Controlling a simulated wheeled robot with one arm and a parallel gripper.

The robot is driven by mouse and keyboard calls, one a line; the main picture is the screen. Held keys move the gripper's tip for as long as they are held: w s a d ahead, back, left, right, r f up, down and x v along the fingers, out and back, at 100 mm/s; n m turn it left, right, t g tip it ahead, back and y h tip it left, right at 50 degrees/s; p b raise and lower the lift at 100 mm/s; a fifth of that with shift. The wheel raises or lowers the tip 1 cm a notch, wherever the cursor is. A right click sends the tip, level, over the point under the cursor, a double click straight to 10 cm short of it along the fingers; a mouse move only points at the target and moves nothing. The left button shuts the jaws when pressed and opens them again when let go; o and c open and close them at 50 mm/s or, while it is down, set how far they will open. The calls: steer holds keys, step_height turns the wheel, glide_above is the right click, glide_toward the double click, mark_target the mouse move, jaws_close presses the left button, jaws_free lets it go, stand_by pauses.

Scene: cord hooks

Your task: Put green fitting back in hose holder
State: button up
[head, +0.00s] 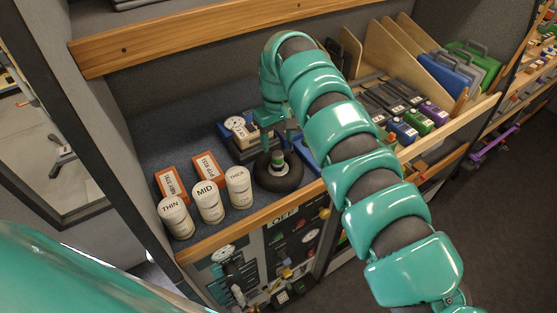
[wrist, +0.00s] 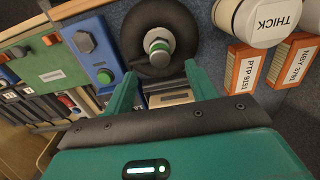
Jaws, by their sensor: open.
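A fitting with a green band and a grey hex top (wrist: 158,48) stands in the middle of a coiled black hose (wrist: 150,15) in the wrist view. In the head view the fitting (head: 277,160) shows inside the black coil (head: 280,183) on the shelf. Beside the coil is a blue block (wrist: 92,52) with a grey hex piece and a round green piece; I cannot tell whether it is the hose holder. My gripper (wrist: 161,75) is open and empty, its fingertips just short of the coil. In the head view my gripper (head: 275,130) is above and behind the coil, partly hidden.
White tins marked THIN (head: 176,218), MID (head: 209,203) and THICK (head: 238,188) stand left of the coil, with orange boxes (head: 171,183) behind. A gauge block (head: 240,130) sits near my gripper. Dark and coloured cases (head: 403,130) fill the right. A wooden front edge (head: 255,220) borders the shelf.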

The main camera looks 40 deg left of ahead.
mark_target(278, 154)
step_height(278, 154, down, 7)
steer(key=shift+f+b, duration=0.1)
steer(key=shift+b, duration=1.15)
steer(key=shift+b, duration=0.6)
stand_by(0.3)
jaws_close()
steer(key=shift+r, duration=0.2)
steer(key=shift+r+p, duration=0.8)
steer(key=shift+r, duration=2.15)
